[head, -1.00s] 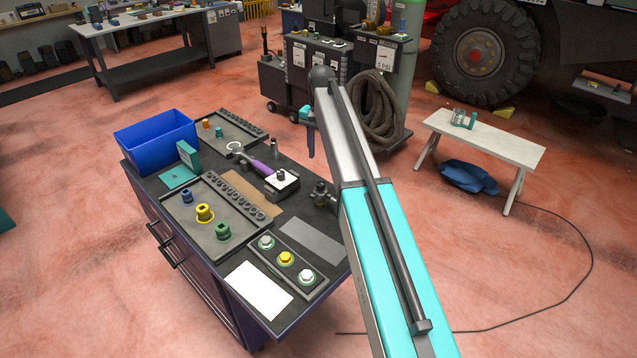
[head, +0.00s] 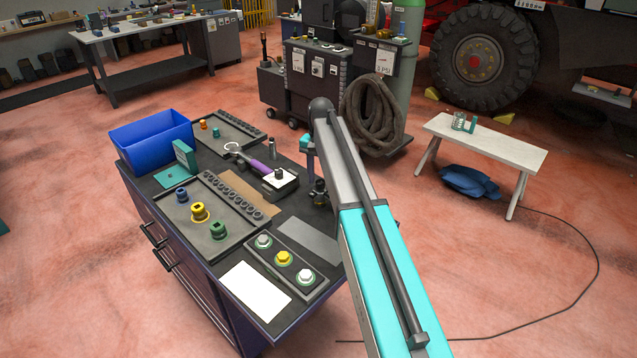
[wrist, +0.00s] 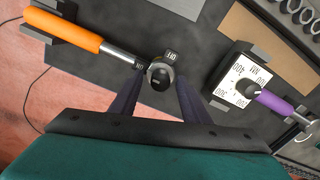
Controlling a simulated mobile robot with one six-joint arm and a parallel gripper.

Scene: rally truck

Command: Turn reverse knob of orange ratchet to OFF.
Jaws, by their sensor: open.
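The orange ratchet lies on the dark top of the tool cart. Its orange handle (wrist: 62,28) is at the upper left of the wrist view and its round dark head (wrist: 160,75) is near the centre. In the head view the ratchet head (head: 320,192) shows just below my gripper (head: 311,174), and my arm hides the handle.
A purple-handled tool (wrist: 275,104) rests at a block with a white dial face (wrist: 243,87), to the right of the ratchet. The cart also bears a socket tray (head: 212,232), a blue bin (head: 152,143) and a three-bolt plate (head: 284,262). A white bench (head: 490,146) stands at the right.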

